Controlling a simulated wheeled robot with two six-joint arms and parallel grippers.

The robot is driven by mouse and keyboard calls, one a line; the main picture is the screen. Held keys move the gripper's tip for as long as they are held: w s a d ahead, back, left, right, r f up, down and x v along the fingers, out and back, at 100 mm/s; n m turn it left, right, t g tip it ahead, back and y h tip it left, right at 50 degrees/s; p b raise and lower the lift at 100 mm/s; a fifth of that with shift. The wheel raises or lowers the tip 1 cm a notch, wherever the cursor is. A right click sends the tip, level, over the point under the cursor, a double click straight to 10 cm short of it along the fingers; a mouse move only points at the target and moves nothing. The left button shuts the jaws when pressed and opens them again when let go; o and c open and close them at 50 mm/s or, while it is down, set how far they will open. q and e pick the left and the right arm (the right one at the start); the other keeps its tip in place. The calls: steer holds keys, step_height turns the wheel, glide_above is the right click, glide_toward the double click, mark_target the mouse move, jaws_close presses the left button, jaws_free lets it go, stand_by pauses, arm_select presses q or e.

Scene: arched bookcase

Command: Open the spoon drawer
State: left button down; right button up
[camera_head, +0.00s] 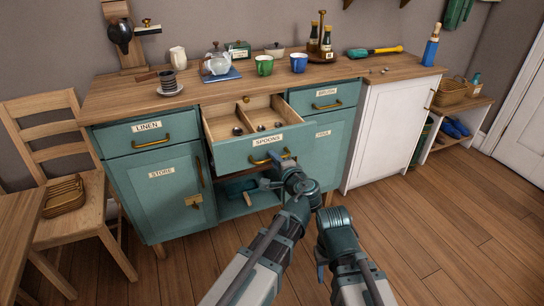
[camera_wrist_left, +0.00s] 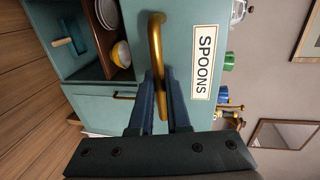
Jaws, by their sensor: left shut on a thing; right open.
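The spoon drawer (camera_head: 247,149) is teal with a white "SPOONS" label and stands pulled out from the middle of the cabinet. Its wooden inside shows dividers and a few small dark items. My left gripper (camera_head: 272,167) is at the drawer front. In the left wrist view its two fingers (camera_wrist_left: 162,98) are closed around the brass handle (camera_wrist_left: 155,42), beside the "SPOONS" label (camera_wrist_left: 204,60). My right gripper (camera_head: 321,262) is low in front of the cabinet, away from the drawer. Its fingers are hard to make out in the head view.
The "LINEN" drawer (camera_head: 146,134) and "BRUSH" drawer (camera_head: 324,97) are shut on either side. Cups and a glass teapot (camera_head: 216,65) stand on the worktop. A wooden chair (camera_head: 62,150) is at the left. The floor (camera_head: 440,235) at the right is clear.

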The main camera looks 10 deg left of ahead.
stand_by(0.3)
arm_select(q)
steer(key=c, duration=1.2)
jaws_free()
steer(key=shift+o, duration=0.2)
steer(key=shift+s, duration=0.1)
